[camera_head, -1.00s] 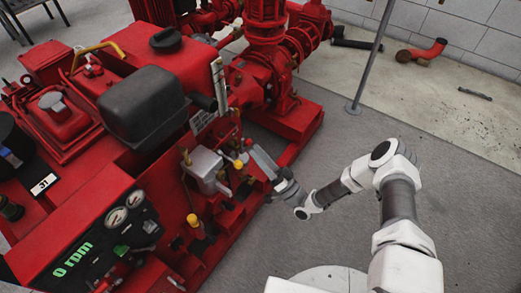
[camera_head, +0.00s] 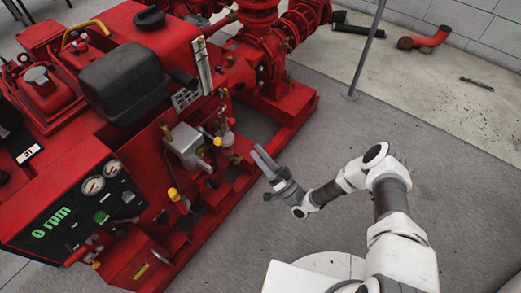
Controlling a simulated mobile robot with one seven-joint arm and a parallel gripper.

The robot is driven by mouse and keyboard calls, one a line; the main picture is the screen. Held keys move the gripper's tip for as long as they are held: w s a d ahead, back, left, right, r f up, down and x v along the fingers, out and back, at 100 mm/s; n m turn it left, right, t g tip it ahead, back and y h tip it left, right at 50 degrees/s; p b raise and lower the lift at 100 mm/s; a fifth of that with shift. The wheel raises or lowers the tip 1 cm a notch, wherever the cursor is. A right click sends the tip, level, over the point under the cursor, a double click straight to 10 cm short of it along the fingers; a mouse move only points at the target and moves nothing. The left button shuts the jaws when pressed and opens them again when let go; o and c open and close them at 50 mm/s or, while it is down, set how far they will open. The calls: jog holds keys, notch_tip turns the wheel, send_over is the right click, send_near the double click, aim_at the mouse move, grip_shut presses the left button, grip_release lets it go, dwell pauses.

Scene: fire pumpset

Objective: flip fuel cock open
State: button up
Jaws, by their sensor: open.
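The red pumpset fills the left and middle of the head view. Small fittings sit on its near side: a silver filter-like housing (camera_head: 186,146), a yellow-tipped fitting (camera_head: 217,142) beside it, and a brass and grey fitting (camera_head: 228,137) to its right. I cannot tell for sure which small part is the fuel cock. My gripper (camera_head: 261,154) is open and empty, right of these fittings with a visible gap. Its fingers point up and left towards the machine.
A yellow-capped fitting (camera_head: 173,194) stands lower on the near side. The control panel (camera_head: 85,205) reads 0 rpm. A thin grey post (camera_head: 365,50) stands at the back right. Grey floor (camera_head: 320,130) is open right of the pumpset.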

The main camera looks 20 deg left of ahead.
jog(key=shift+s+d+f, duration=0.15)
jog(key=shift+d+f, duration=0.1)
jog(key=shift+d, duration=0.05)
